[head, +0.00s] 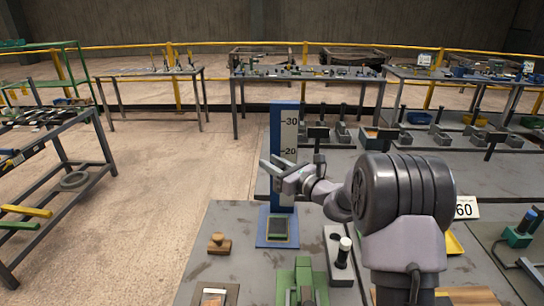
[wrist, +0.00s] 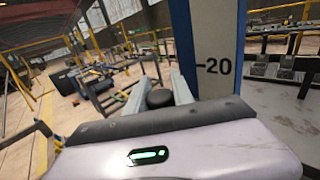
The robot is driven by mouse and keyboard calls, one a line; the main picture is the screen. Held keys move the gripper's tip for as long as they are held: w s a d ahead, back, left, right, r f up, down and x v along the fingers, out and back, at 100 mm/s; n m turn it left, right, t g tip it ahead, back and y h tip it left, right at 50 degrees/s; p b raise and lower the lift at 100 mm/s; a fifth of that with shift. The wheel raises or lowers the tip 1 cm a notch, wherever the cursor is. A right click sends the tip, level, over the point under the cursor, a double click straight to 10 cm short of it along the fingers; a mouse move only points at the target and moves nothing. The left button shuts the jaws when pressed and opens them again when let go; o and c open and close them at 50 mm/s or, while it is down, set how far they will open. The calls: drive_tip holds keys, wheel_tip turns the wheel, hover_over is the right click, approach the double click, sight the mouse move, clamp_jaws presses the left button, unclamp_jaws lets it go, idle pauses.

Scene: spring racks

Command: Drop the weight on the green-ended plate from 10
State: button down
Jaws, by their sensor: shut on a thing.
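My gripper (head: 270,166) is shut on a dark round weight (wrist: 158,98), which shows between the two pale fingers in the wrist view. In the head view the weight is too small to make out. The gripper is in the air in front of the blue-edged scale post (head: 286,125), a little below its 20 mark. In the wrist view the scale (wrist: 216,40) stands just right of the fingers.
A wooden knob block (head: 219,244) stands left of the base, a grey stand (head: 341,255) right of it and a green fixture (head: 303,280) in front. A card reading 60 (head: 466,207) is at the right. A rack (head: 60,190) stands left across open floor.

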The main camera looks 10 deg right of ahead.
drive_tip(key=shift+f+b, duration=0.75)
drive_tip(key=shift+f, duration=0.95)
drive_tip(key=c, duration=1.1)
unclamp_jaws()
drive_tip(key=p+v, duration=0.3)
drive_tip(key=v, duration=1.4)
drive_tip(key=shift+s+d, duration=0.1)
drive_tip(key=shift+s, duration=0.1)
